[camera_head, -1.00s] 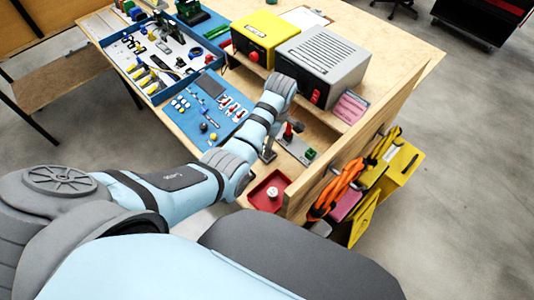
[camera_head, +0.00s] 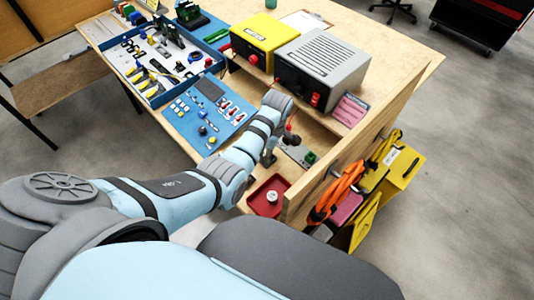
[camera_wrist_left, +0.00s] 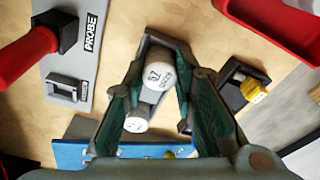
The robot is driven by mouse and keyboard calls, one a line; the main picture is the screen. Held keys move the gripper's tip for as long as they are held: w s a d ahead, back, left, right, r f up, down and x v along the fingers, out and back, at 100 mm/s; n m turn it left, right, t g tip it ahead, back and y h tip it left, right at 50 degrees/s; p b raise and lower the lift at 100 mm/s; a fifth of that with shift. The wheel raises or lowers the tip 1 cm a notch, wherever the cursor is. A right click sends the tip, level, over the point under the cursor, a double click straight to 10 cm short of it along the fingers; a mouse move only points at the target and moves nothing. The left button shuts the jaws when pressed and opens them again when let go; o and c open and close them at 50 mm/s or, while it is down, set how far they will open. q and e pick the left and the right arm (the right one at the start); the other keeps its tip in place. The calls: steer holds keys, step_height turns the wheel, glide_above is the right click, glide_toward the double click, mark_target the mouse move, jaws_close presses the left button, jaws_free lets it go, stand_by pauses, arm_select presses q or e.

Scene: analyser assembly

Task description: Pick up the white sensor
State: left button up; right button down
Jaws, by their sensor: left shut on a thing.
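In the left wrist view a white cylindrical sensor (camera_wrist_left: 157,76) with dark lettering sits between the two fingers of my left gripper (camera_wrist_left: 170,70), which is shut on it. A second white rounded piece (camera_wrist_left: 136,120) shows lower, beside the left finger. I cannot tell whether it joins the sensor. In the head view my left gripper (camera_head: 268,159) is low over the wooden bench, between the blue mat and the grey probe plate. The held sensor cannot be made out there. My right gripper is not in view.
A red tray (camera_head: 256,203) with a white round piece (camera_head: 272,197) stands at the near bench edge. The grey probe plate (camera_head: 296,151) lies right of my gripper, the blue mat (camera_head: 222,130) left. A grey box (camera_head: 330,55) and yellow box (camera_head: 265,33) stand behind.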

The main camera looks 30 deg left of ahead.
arm_select(q)
step_height(320, 180, up, 20)
steer(key=p, duration=0.9)
steer(key=shift+p, duration=0.35)
steer(key=o, duration=0.3)
jaws_close()
